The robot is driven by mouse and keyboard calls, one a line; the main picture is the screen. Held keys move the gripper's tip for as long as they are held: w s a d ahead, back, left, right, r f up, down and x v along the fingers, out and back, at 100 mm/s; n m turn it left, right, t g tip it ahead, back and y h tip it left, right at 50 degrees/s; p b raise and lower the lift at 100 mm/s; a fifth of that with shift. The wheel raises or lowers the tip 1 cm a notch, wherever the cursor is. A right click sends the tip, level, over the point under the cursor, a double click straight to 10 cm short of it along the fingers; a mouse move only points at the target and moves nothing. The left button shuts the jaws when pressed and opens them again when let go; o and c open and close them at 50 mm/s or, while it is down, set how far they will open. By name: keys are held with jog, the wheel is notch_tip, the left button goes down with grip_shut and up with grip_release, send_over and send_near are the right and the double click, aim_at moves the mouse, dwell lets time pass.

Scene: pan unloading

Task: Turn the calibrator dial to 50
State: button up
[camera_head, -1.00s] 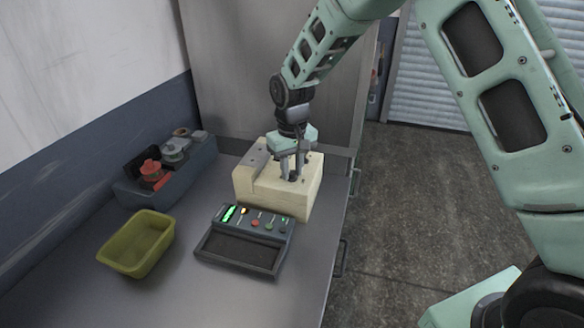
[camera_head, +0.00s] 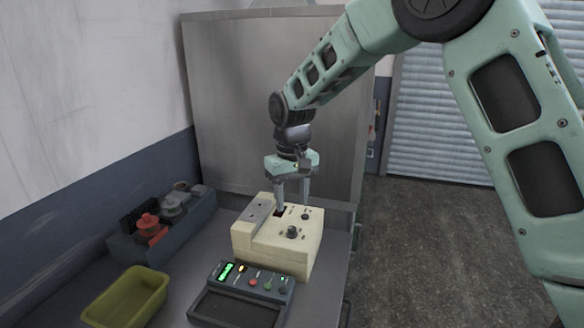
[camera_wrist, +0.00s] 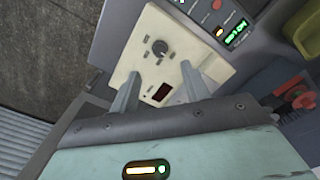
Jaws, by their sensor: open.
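The calibrator is a cream box (camera_head: 270,254) on the bench, with a dark round dial (camera_head: 292,232) on its top. In the wrist view the dial (camera_wrist: 160,48) has a light pointer mark, but the number it points to is too small to read. A small dark display window (camera_wrist: 160,92) with faint red shows there; its digits are unreadable. My gripper (camera_head: 293,206) is open and empty above the back of the box, apart from the dial. In the wrist view its two fingers (camera_wrist: 160,72) are spread, with the dial beyond them.
A dark tray device (camera_head: 240,298) with a green display and coloured buttons stands in front of the calibrator. A yellow-green bin (camera_head: 126,298) is at front left. A grey rack (camera_head: 160,226) with red and grey parts is behind it. A metal panel (camera_head: 270,100) rises behind.

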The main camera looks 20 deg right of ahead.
notch_tip(320, 180, up, 10)
jog(key=b, duration=0.1)
jog(key=shift+f, duration=0.2)
jog(key=s+a+f+n, duration=0.1)
jog(key=s+a, duration=0.2)
jog(key=s, duration=0.3)
jog(key=s+a+f+n+y, duration=0.1)
jog(key=s+a+f, duration=0.1)
jog(key=s, duration=0.4)
jog(key=s+a+f+n, duration=0.1)
jog(key=s+a, duration=0.2)
jog(key=s, duration=0.2)
jog(key=s+d+f+n, duration=0.1)
jog(key=s+f, duration=0.1)
jog(key=s, duration=0.6)
jog(key=s+d+f+n, duration=0.1)
jog(key=s+f, duration=0.2)
jog(key=s, duration=0.6)
jog(key=shift+f+n, duration=0.35)
jog(key=shift+n, duration=0.05)
jog(key=shift+w, duration=0.1)
